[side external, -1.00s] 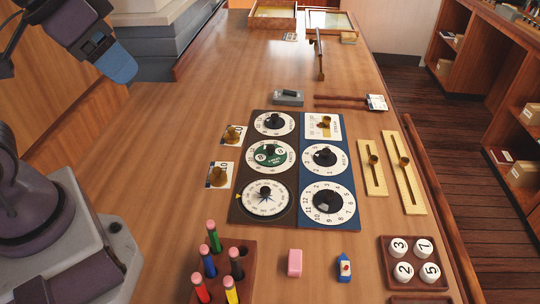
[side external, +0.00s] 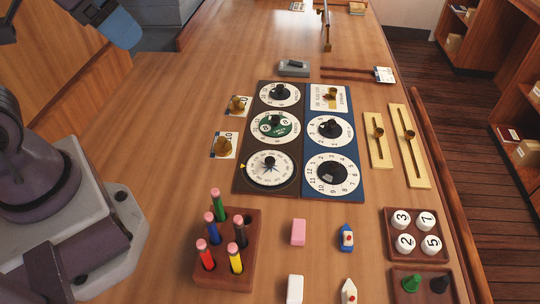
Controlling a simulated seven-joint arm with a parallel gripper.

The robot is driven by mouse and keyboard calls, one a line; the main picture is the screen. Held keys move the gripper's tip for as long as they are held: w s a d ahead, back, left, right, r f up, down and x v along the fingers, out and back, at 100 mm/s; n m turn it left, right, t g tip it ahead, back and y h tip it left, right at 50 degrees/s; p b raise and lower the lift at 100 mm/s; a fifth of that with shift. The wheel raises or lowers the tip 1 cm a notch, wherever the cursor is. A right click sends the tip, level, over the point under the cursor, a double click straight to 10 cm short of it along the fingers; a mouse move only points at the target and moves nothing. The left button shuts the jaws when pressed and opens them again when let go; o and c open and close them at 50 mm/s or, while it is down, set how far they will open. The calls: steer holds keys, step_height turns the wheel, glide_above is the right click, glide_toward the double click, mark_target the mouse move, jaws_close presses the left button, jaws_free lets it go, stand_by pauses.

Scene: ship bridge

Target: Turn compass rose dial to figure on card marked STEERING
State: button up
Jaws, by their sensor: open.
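The compass rose dial (side external: 270,180) is a white round dial with a dark star pattern and a dark centre knob. It is the nearest dial on the dark left panel, with a small yellow mark at its left edge. Two small cards with brass weights on them, the far card (side external: 246,101) and the near card (side external: 218,154), lie left of the panel. Each shows part of a figure, but the weights cover some of it and I cannot read STEERING on either. My gripper's fingers are not in view; only parts of my arm show at the left.
Other dials include a green-centred dial (side external: 271,138) and a dial on the blue panel (side external: 345,188). Brass slider plates (side external: 409,165) stand at right. A pen block (side external: 249,215), pink block (side external: 298,232) and number tray (side external: 389,231) are nearer. Wood left of the cards is clear.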

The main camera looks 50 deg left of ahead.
steer(key=shift+c, duration=0.2)
steer(key=shift+f, duration=0.1)
steer(key=shift+c, duration=1)
steer(key=g, duration=0.6)
glide_above(270, 159)
step_height(270, 159, down, 20)
steer(key=shift+n, duration=0.4)
step_height(270, 159, down, 12)
steer(key=shift+f, duration=0.15)
steer(key=c, duration=0.9)
